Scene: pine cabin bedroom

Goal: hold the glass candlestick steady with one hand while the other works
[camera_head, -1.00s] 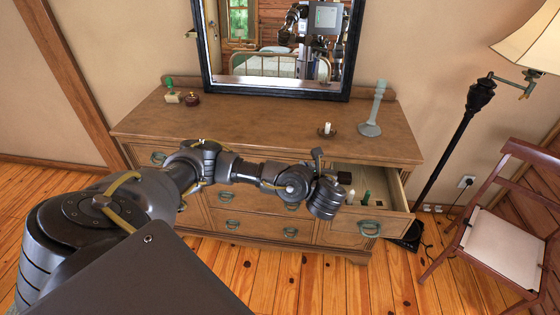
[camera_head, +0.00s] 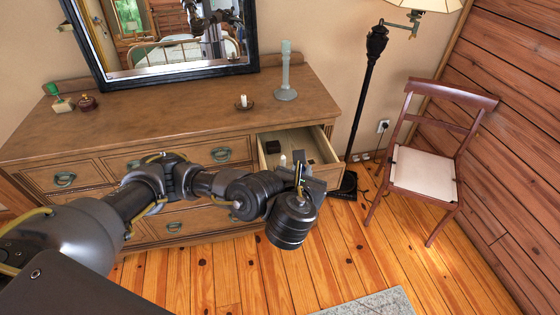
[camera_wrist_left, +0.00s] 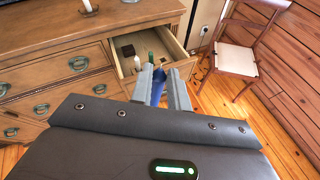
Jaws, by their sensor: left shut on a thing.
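The glass candlestick (camera_head: 286,75), pale blue-green with a round base, stands upright on the right end of the dresser top (camera_head: 180,112). Nothing touches it. My left gripper (camera_head: 303,177) is in front of and above the open drawer (camera_head: 322,147), well below and apart from the candlestick. In the left wrist view its fingers (camera_wrist_left: 166,88) are shut on a narrow blue thing (camera_wrist_left: 158,86); I cannot tell what it is. My right gripper is not in view.
The drawer holds a black box (camera_head: 272,146), a white item (camera_wrist_left: 137,62) and a green item (camera_wrist_left: 151,56). A mirror (camera_head: 170,45), floor lamp (camera_head: 370,75) and chair (camera_head: 425,172) stand around.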

